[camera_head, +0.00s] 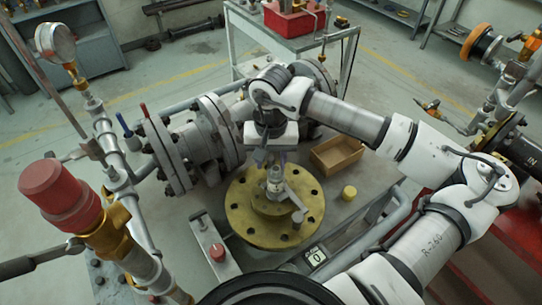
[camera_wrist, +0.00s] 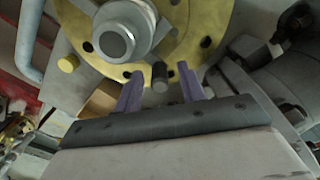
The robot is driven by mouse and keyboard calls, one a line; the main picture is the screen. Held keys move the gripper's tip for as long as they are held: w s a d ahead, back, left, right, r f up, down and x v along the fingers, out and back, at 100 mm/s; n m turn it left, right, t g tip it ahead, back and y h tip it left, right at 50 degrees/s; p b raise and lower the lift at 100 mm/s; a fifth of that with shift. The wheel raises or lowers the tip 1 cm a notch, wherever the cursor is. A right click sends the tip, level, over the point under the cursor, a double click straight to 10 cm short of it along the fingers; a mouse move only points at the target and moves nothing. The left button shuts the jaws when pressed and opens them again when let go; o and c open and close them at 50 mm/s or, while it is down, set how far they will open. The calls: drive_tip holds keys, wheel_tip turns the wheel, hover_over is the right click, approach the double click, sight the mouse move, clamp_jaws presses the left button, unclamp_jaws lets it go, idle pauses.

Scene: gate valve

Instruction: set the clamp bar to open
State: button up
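A round brass flange (camera_head: 243,222) with bolt holes lies flat on the bench. A grey hub (camera_head: 275,180) stands at its centre, and a short grey bar (camera_head: 290,201) runs from it to a knob at the lower right. I cannot tell for sure whether this is the clamp bar. My gripper (camera_head: 270,161) is behind the hub, pointing down. In the wrist view, its two purple fingers (camera_wrist: 159,87) are apart, with a short dark peg (camera_wrist: 159,72) between them and gaps on both sides. The hub (camera_wrist: 116,43) and flange (camera_wrist: 208,15) show above it.
An open tan box (camera_head: 337,165) and a yellow cap (camera_head: 349,193) are right of the flange. A small counter reading 0 (camera_head: 317,256) and a red button (camera_head: 217,252) are near the front. Flanged grey pipes (camera_head: 190,148) stand close on the left. A red-topped valve (camera_head: 62,188) rises at the far left.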

drive_tip(key=shift+f, duration=0.1)
clamp_jaws()
drive_tip(key=shift+d, duration=0.1)
idle(0.3)
drive_tip(key=shift+w+d+f+m+b, duration=0.25)
drive_tip(key=shift+d+m+b, duration=0.4)
drive_tip(key=shift+b, duration=0.6)
drive_tip(key=d+m+b, duration=0.1)
drive_tip(key=b, duration=0.1)
drive_tip(key=d+m+b, duration=0.1)
drive_tip(key=d+b, duration=0.1)
drive_tip(key=d+m+b, duration=0.2)
drive_tip(key=shift+w, duration=0.4)
drive_tip(key=d+m+b, duration=0.1)
drive_tip(key=d+m, duration=0.1)
drive_tip(key=s+d+m+b, duration=0.1)
drive_tip(key=d+m+b, duration=0.1)
drive_tip(key=d, duration=0.1)
drive_tip(key=shift+r+b, duration=0.15)
drive_tip(key=shift+b, duration=0.15)
drive_tip(key=shift+s+d+r+m+b, duration=0.1)
drive_tip(key=shift+s+d+m+b, duration=0.25)
drive_tip(key=shift+d+m, duration=0.15)
drive_tip(key=shift+s+d+r+m+b, duration=0.1)
drive_tip(key=shift+s+d+m+b, duration=0.2)
drive_tip(key=shift+d+m, duration=0.15)
